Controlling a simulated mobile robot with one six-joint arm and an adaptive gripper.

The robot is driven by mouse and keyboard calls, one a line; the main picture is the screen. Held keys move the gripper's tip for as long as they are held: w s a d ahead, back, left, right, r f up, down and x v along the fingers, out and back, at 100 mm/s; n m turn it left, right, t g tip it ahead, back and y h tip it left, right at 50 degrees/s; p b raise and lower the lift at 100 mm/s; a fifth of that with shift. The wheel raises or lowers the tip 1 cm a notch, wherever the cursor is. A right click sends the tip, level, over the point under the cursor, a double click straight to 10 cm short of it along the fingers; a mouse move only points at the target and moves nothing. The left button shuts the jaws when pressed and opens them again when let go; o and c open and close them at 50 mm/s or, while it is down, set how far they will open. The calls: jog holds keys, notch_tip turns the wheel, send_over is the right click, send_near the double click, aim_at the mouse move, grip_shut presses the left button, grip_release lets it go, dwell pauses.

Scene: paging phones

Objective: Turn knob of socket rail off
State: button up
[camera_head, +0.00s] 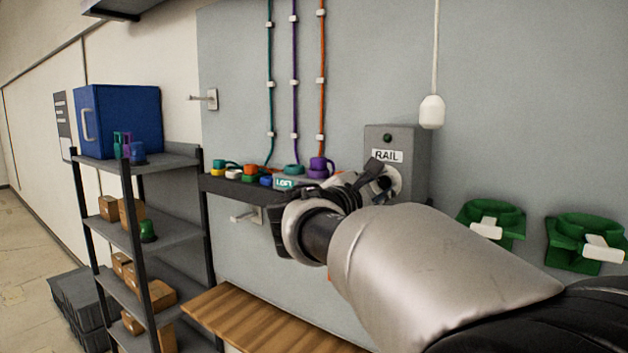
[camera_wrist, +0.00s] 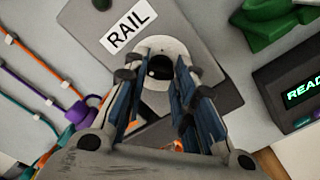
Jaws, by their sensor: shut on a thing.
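The socket rail box (camera_head: 412,149) is a grey box on the wall with a "RAIL" label and a small dark green lamp above the label. It also shows in the wrist view (camera_wrist: 185,28), tilted. Its knob (camera_wrist: 160,68) looks dark and sits in a pale round surround. My gripper (camera_head: 376,182) is at the box's lower front. In the wrist view my gripper (camera_wrist: 162,76) has its blue-padded fingers on both sides of the knob, shut on it. The fingers hide most of the knob, so its exact angle is unclear.
A shelf with coloured plugs and a "LOFT" label (camera_head: 285,183) lies left of the box. A white pull handle (camera_head: 432,111) hangs close above right. Green holders (camera_head: 492,222) are on the wall to the right. A shelf rack (camera_head: 140,165) stands left; a wooden bench (camera_head: 255,318) is below.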

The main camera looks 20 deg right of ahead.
jog(key=shift+n, duration=0.7)
jog(key=shift+p, duration=0.3)
jog(key=o, duration=1.1)
jog(key=shift+c, duration=0.2)
jog(key=shift+a, duration=0.1)
jog(key=v, duration=1.2)
